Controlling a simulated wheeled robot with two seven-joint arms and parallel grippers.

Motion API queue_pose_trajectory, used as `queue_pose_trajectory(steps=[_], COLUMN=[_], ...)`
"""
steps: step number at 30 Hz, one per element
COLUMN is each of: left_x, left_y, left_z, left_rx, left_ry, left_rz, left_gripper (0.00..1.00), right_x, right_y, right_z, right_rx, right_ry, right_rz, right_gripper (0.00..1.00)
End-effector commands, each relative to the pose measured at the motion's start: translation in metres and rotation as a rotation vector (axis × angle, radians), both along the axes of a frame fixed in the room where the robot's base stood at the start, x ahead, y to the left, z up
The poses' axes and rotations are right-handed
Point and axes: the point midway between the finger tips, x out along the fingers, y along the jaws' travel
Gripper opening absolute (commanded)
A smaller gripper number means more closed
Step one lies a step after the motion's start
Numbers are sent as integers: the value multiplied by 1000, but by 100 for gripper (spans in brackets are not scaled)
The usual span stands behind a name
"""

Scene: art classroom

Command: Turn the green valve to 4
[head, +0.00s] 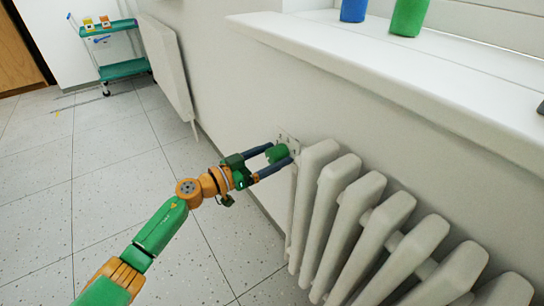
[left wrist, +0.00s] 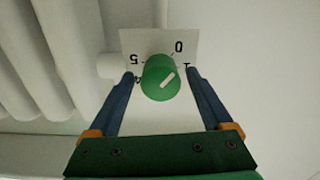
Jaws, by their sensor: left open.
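In the left wrist view the green valve (left wrist: 157,84) has a white mark pointing up and right, toward the 1. The number plate (left wrist: 157,42) appears upside down, with 0, 1 and 5 readable and the 4 partly hidden at the left finger. My left gripper (head: 280,156) is open, with its dark blue fingers on either side of the knob. Contact cannot be told. My right gripper is not in view.
The white radiator (head: 345,205) stands right of the valve, under a white windowsill (head: 400,75) holding a blue cup (head: 353,10) and a green cup (head: 408,17). A green cart (head: 122,69) stands far left. The tiled floor left of my arm is clear.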

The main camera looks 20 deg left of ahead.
Motion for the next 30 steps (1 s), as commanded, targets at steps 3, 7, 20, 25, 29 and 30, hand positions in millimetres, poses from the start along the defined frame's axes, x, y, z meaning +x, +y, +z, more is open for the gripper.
queue_pose_trajectory(steps=[3,7,20,25,29,30], left_x=[0,0,0,0,-1,-1], left_y=[0,0,0,1,0,0], left_z=[0,0,0,1,1,0], left_rx=[0,0,47,133,224,253], left_ry=[0,0,-35,-104,-174,-197], left_rz=[0,1,2,3,2,2], left_gripper=[60,25,0,0,0,0], right_x=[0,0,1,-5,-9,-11], right_y=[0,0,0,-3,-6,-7], right_z=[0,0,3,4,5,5], right_rx=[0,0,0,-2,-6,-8], right_ry=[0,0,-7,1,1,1], right_rz=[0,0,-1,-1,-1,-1], right_gripper=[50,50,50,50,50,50])
